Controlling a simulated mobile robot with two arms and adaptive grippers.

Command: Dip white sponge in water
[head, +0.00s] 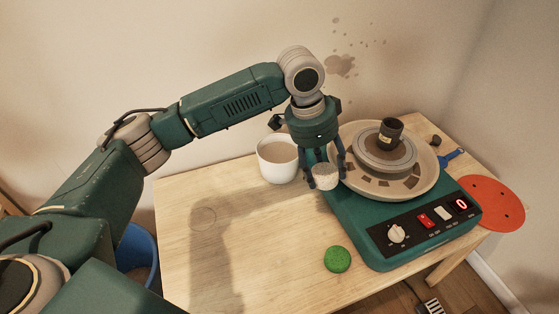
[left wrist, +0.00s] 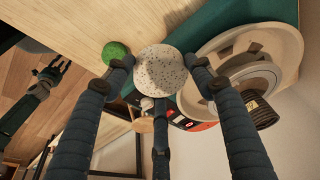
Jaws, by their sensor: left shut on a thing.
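The white sponge (head: 325,177), pale with dark speckles, is held between the fingers of my left gripper (head: 324,173). It hangs at the left edge of the green pottery wheel, and I cannot tell its exact height. In the left wrist view the sponge (left wrist: 160,71) sits between three dark fingers. A white bowl (head: 277,172) stands on the table just left of the gripper, with murky beige water (head: 278,151) in it. The sponge is outside the bowl, to its right. My right gripper (left wrist: 58,68) shows far off in the left wrist view, its fingers apart and empty.
The pottery wheel (head: 430,226) fills the table's right side, with a small dark pot (head: 390,133) on it. A green sponge (head: 337,259) lies near the front. A red disc (head: 491,203) is at the right. The table's (head: 220,250) left part is clear.

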